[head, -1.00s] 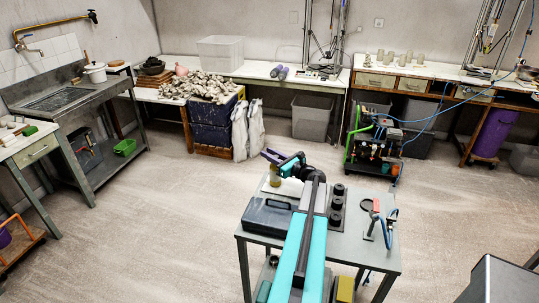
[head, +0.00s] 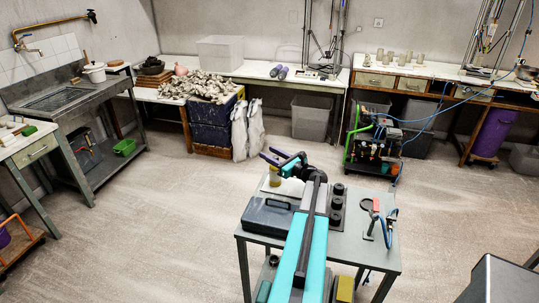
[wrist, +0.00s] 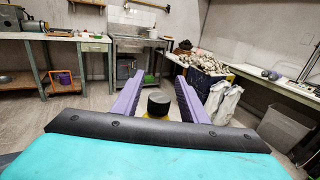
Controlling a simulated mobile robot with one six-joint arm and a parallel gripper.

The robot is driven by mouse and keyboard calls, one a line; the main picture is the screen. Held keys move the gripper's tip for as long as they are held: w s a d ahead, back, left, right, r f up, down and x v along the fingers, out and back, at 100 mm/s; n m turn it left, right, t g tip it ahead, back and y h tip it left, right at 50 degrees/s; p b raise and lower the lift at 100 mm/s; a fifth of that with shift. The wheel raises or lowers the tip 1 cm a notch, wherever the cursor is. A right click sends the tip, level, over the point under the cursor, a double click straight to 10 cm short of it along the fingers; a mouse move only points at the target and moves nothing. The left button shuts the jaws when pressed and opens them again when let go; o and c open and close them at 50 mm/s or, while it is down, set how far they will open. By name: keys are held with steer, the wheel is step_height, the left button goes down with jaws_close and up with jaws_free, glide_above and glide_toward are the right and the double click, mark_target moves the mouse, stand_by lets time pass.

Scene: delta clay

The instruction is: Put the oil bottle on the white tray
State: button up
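The oil bottle (head: 275,179), yellowish, stands upright at the far left of the grey work table. In the wrist view its dark round cap (wrist: 159,103) shows with a strip of yellow body below; the rest is hidden by my gripper housing. My gripper (head: 271,156) has purple fingers, which appear apart at the bottle. In the wrist view my gripper (wrist: 160,90) is open, with the cap seen between the two fingers and touching neither. A white flat surface (head: 291,187), probably the white tray, lies right of the bottle, partly hidden by my arm.
A dark blue case (head: 267,217) lies in front of the bottle on the table (head: 385,257). Black cylinders (head: 337,205) and a blue-handled tool (head: 388,228) are to the right.

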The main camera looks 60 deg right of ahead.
steer(key=s+a+b, duration=0.2)
steer(key=s+b, duration=0.2)
steer(key=s, duration=0.7)
stand_by(0.6)
